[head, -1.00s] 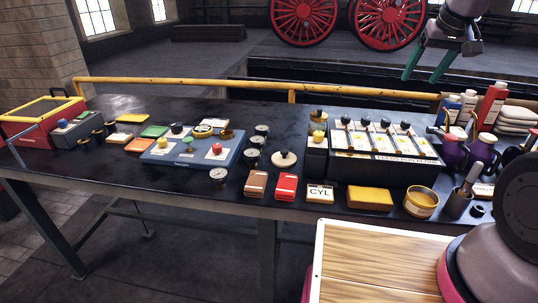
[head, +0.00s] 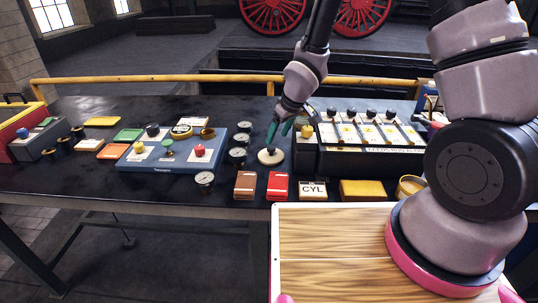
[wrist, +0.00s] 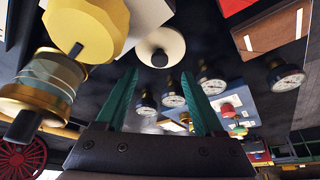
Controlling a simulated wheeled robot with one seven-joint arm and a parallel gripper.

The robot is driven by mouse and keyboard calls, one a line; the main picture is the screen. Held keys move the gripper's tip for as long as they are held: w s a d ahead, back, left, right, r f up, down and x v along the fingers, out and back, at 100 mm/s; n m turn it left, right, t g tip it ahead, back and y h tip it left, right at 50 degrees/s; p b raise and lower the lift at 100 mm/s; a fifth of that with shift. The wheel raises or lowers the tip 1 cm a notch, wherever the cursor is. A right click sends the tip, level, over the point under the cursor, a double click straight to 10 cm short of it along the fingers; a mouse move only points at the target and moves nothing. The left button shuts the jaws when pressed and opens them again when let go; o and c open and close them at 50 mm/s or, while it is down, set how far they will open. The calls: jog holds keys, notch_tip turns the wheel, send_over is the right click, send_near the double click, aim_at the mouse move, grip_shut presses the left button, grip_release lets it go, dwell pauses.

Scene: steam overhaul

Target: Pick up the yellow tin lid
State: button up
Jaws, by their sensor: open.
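The lid (head: 270,156) is a pale cream-yellow disc with a small dark knob. It lies on the dark table left of the black lever box, and also shows in the wrist view (wrist: 165,42) just past my fingertips. My gripper (head: 278,134), with its two green fingers, is open and empty above the lid. In the wrist view the fingers (wrist: 160,75) are spread apart, and the lid is not between them. A round yellow tin (head: 411,186) stands at the table's front right, partly hidden by my arm.
Several dial gauges (head: 238,155) stand just left of the lid. The lever box (head: 375,160) stands close on the right, with a yellow knob (wrist: 88,28) near my gripper. Brown (head: 245,184) and red (head: 278,185) blocks lie in front. A blue panel (head: 180,158) is further left.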

aim_at(271, 148)
jog(key=x, duration=0.6)
jog(key=shift+w+a+f, duration=0.15)
jog(key=shift+w, duration=0.05)
grip_shut()
